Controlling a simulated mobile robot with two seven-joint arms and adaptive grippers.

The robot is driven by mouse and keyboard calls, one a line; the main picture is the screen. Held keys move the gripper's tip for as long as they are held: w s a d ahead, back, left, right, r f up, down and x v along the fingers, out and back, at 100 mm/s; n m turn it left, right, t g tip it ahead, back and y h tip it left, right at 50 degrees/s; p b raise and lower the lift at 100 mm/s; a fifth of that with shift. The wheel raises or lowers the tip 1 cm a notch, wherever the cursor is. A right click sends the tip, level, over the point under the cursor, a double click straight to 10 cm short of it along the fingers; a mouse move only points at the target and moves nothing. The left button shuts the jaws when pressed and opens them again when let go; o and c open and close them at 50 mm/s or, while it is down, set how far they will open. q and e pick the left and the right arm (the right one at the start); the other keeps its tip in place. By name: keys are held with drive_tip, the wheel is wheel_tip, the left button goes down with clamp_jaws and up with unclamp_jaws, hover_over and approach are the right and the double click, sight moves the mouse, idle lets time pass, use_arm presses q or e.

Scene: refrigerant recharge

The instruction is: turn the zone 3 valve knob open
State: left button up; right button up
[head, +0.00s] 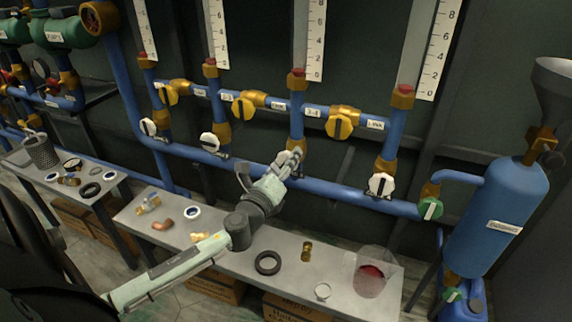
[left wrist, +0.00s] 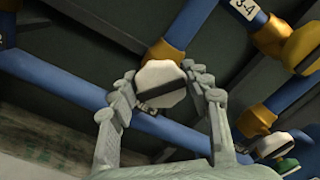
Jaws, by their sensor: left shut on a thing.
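The white valve knob (left wrist: 160,85) of the third standing pipe from the left shows between my left gripper's fingers in the left wrist view. It has a dark bar across its face. My left gripper (left wrist: 163,88) is shut on this knob, one finger on each side. In the head view my left gripper (head: 292,160) reaches up to the third pipe (head: 297,122) and hides most of the knob. I cannot read a zone 3 label there. My right gripper is not in view.
Other white knobs sit left (head: 209,142) and right (head: 381,185) along the blue pipe. Yellow knobs (head: 340,125) are above, and a green knob (head: 430,208) is near the blue tank (head: 497,215). A grey bench (head: 225,273) below holds a black ring (head: 267,263) and a clear beaker (head: 370,272).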

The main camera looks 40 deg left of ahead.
use_arm(q)
drive_tip(key=n, duration=0.3)
drive_tip(key=shift+n+b, duration=0.3)
drive_tip(key=shift+n, duration=0.1)
drive_tip(key=shift+a+n, duration=0.1)
drive_tip(key=shift+n, duration=1.5)
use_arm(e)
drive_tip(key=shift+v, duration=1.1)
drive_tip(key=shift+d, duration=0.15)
use_arm(q)
drive_tip(key=o, duration=1.2)
drive_tip(key=shift+c, duration=0.2)
drive_tip(key=shift+f, duration=0.1)
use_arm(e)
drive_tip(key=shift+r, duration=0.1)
use_arm(q)
drive_tip(key=v, duration=1.2)
